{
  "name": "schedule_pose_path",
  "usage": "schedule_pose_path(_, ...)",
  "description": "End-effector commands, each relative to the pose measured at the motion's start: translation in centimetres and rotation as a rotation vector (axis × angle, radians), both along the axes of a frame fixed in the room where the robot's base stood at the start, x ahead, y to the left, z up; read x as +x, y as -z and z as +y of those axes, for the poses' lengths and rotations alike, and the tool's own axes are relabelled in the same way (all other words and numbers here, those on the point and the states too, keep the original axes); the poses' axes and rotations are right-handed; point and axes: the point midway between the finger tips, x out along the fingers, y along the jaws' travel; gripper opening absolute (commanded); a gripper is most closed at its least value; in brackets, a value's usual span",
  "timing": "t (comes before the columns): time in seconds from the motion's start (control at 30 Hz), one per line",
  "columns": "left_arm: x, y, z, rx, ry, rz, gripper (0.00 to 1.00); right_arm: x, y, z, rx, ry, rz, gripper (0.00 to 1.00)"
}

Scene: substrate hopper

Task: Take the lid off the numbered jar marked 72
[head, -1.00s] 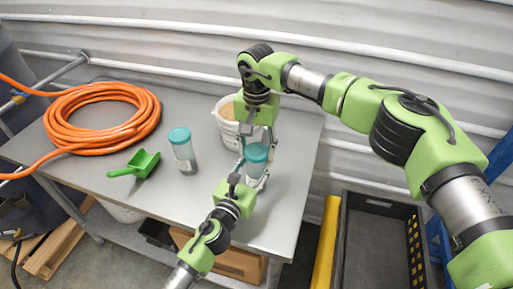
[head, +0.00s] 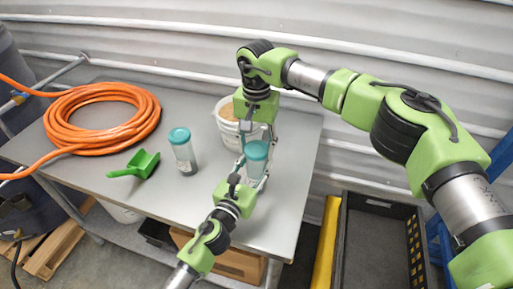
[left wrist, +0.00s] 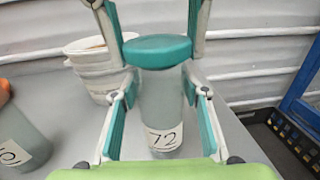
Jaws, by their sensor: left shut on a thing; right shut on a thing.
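The jar marked 72 (left wrist: 163,142) is a clear, upright jar with a handwritten label facing the left wrist camera. Its teal lid (left wrist: 158,51) sits on its top; in the head view the lid (head: 257,149) shows near the table's right side. My left gripper (left wrist: 163,98) is shut on the jar's body, one finger on each side. My right gripper (head: 258,142) comes down from above and is shut on the lid, its fingers at either side of the rim. The jar's lower part is mostly hidden in the head view by my left gripper.
A second teal-lidded jar (head: 183,155) stands to the left; its label is cut off in the wrist view. A white bucket (head: 225,125) stands just behind. A green scoop (head: 138,166) and coiled orange hose (head: 70,140) lie left. The grey table's (head: 285,215) front right is bare.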

Motion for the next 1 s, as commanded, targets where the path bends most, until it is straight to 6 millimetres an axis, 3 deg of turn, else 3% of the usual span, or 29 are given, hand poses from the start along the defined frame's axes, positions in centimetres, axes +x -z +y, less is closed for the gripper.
schedule_pose_path(0.67,-0.1,0.3,0.0,0.002,-0.001,0.005,0.00,0.0,-1.2,0.0,0.001,0.001,0.000,0.21)
schedule_pose_path(1.0,-0.1,0.3,0.0,0.002,-0.001,0.005,0.00,0.1,-4.8,0.0,0.001,0.001,-0.003,0.21)
